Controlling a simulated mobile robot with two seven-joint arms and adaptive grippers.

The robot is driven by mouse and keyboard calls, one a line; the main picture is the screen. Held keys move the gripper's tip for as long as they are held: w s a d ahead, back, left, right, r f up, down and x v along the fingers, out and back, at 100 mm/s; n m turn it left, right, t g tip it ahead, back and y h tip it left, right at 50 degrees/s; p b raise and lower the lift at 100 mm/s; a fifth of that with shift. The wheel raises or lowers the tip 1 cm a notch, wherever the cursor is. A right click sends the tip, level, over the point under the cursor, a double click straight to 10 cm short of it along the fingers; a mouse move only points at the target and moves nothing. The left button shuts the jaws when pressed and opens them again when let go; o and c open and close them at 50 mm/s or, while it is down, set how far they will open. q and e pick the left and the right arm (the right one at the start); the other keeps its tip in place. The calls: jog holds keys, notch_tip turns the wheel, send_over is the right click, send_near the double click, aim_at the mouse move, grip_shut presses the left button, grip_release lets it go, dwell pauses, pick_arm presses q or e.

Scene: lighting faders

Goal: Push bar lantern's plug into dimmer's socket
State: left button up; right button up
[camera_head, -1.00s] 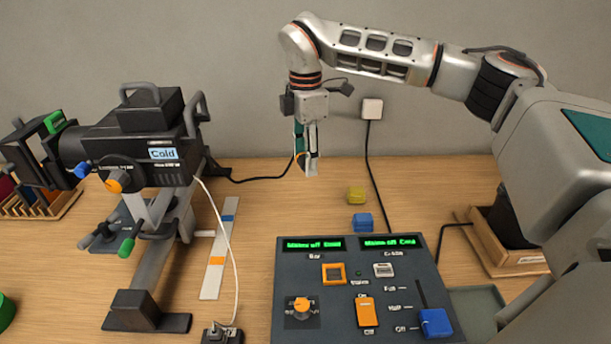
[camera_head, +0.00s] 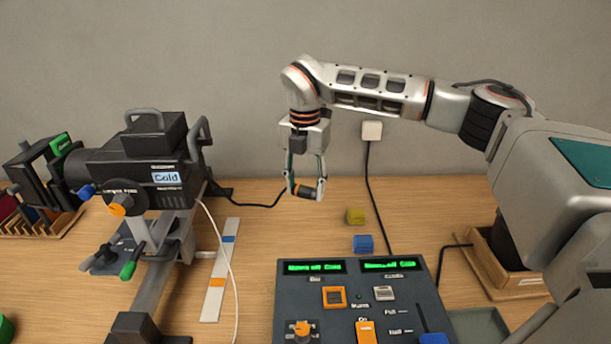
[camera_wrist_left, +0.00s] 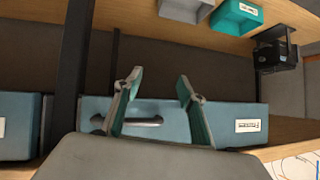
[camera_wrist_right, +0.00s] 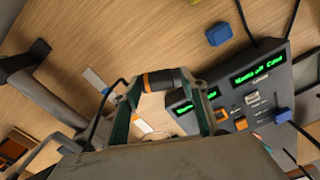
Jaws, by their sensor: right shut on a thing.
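The bar lantern's plug (camera_head: 307,192) is dark with an orange band; it also shows in the right wrist view (camera_wrist_right: 165,79). My right gripper (camera_head: 306,190) is shut on it and holds it crosswise above the back of the table. A black cable runs from the plug toward the black lantern (camera_head: 140,165) labelled "Cold" at left. The grey dimmer (camera_head: 300,325) is nearer, below and right of the plug. Its orange-rimmed socket (camera_head: 334,297) is visible and empty, apart from the plug. My left gripper (camera_wrist_left: 160,88) is open and empty before blue-grey drawers, outside the head view.
A yellow block (camera_head: 355,216) and a blue block (camera_head: 363,244) lie behind the dimmer. A white cable (camera_head: 225,250) and a striped strip (camera_head: 219,275) lie left of it. A black cable hangs from the wall box (camera_head: 372,131). Wood between lantern and dimmer is mostly clear.

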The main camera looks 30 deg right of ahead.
aim_at(306, 198)
notch_tip(306, 198, down, 2)
jog(key=n, duration=0.4)
jog(key=shift+f+p, duration=0.2)
jog(key=shift+p, duration=0.1)
notch_tip(306, 198, down, 2)
jog(key=n, duration=0.4)
jog(key=shift+f+p, duration=0.15)
jog(key=shift+p, duration=0.15)
jog(key=f+n, duration=0.1)
jog(key=n, duration=0.2)
jog(key=f+n, duration=0.2)
jog(key=n, duration=0.1)
jog(key=f+n+p, duration=0.1)
jog(key=f+n, duration=0.1)
jog(key=n, duration=0.1)
jog(key=shift+s+a, duration=0.1)
jog(key=shift+s, duration=0.3)
jog(key=shift+f+b, duration=0.5)
jog(key=shift+f, duration=1.95)
jog(key=o, duration=1.1)
jog(key=shift+o, duration=0.2)
notch_tip(306, 198, up, 11)
jog(key=shift+r, duration=0.55)
